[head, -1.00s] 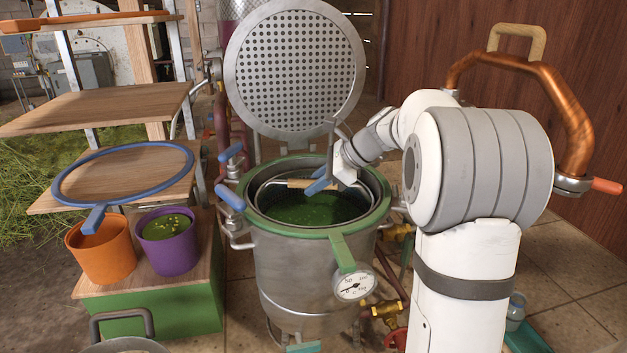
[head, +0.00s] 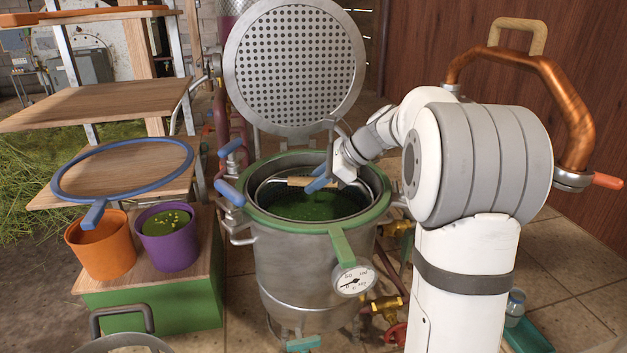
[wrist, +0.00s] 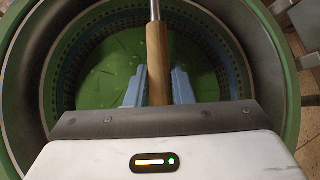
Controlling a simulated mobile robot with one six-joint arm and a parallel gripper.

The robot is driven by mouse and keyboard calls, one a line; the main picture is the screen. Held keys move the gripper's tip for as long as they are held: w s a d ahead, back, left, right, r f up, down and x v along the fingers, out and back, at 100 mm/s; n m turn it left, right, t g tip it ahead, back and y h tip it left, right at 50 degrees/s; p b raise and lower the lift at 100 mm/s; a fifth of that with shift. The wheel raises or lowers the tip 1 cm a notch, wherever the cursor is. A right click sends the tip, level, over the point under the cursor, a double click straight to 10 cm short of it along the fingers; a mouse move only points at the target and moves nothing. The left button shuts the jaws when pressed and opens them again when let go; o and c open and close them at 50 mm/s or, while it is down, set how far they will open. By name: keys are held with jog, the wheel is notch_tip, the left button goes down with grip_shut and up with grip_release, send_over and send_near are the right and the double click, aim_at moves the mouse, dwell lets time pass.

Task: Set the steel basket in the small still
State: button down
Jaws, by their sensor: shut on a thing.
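The small still (head: 300,265) is a steel pot with a green rim and a dial gauge, its mouth open. The steel basket (wrist: 66,80) has a perforated wall and green contents, and sits inside the still's mouth, below the green rim. Its wooden handle (head: 297,181) spans the top. My gripper (head: 318,184) reaches in from the right and is shut on this handle. In the wrist view, the blue fingers of my gripper (wrist: 158,85) lie on both sides of the handle. The basket's underside is hidden, so I cannot tell whether it rests on anything.
A round perforated plate (head: 295,65) stands upright behind the still. Blue clamp handles (head: 229,192) stick out at its left. Orange (head: 102,245) and purple (head: 167,240) pots stand on a green-sided box at left, below shelves (head: 95,105). Brass valves (head: 388,308) sit low at right.

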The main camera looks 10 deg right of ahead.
dwell(0.3)
jog(key=c, duration=1.2)
grip_release()
jog(key=shift+s+f, duration=0.1)
jog(key=shift+f, duration=0.15)
notch_tip(320, 180, up, 9)
jog(key=p, duration=0.9)
jog(key=shift+r, duration=0.2)
jog(key=shift+f, duration=0.15)
